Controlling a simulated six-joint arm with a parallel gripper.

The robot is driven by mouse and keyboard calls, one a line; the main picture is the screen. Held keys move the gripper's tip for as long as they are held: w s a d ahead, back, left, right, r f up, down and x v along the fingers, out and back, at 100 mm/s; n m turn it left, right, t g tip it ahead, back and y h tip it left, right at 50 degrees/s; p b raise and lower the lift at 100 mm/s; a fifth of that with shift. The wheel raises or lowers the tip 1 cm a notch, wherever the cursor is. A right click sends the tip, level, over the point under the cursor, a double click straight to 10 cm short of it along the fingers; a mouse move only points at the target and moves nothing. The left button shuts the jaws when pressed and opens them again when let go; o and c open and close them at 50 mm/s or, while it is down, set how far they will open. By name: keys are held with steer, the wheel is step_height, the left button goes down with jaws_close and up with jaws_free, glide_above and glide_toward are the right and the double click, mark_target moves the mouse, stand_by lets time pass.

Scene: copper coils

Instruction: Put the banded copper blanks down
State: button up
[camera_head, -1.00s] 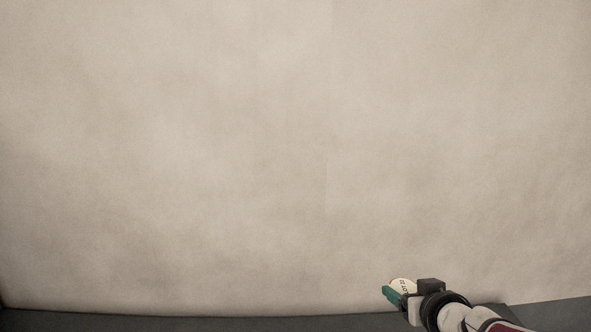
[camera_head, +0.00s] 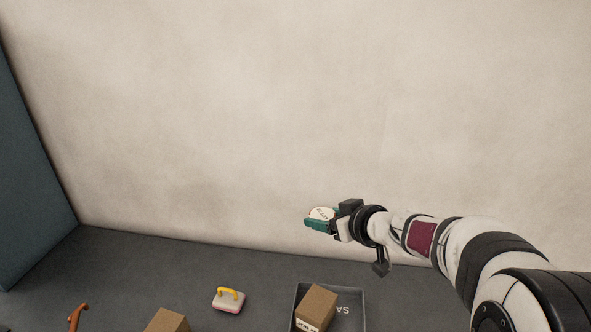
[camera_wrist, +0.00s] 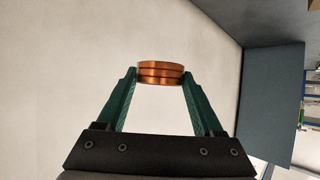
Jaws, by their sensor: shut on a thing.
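The banded copper blanks (camera_wrist: 160,73) show in the wrist view as a short stack of copper-coloured discs with darker lines between them. My gripper (camera_wrist: 160,82) has its two green fingers shut on the stack, one on each side. In the head view my gripper (camera_head: 318,222) is held up in front of the pale wall, above the floor level. There a round white face with dark print (camera_head: 322,213) shows between the fingers; the copper sides are hidden.
A grey tray (camera_head: 352,297) marked with letters holds a cardboard box (camera_head: 316,308). A pale case with a yellow handle (camera_head: 229,301), another cardboard box (camera_head: 167,321) and an orange-brown curved object (camera_head: 76,317) lie along the bottom edge. A blue-grey panel (camera_head: 30,160) stands at left. Dark surface between is bare.

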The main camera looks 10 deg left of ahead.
steer(key=a+f+n+g+y, duration=0.25)
steer(key=a+f, duration=0.25)
steer(key=a, duration=0.3)
steer(key=a+f+n+g+y, duration=0.1)
steer(key=a+f+n+g, duration=0.2)
steer(key=a, duration=0.6)
steer(key=n+y, duration=0.1)
steer(key=n, duration=0.1)
glide_above(192, 300)
steer(key=shift+m, duration=0.25)
step_height(192, 300, down, 13)
steer(key=shift+w+r, duration=0.1)
step_height(192, 300, down, 3)
steer(key=shift+f, duration=0.55)
steer(key=shift+f, duration=0.3)
steer(key=shift+f, duration=0.3)
steer(key=o, duration=1.5)
steer(key=shift+f, duration=0.2)
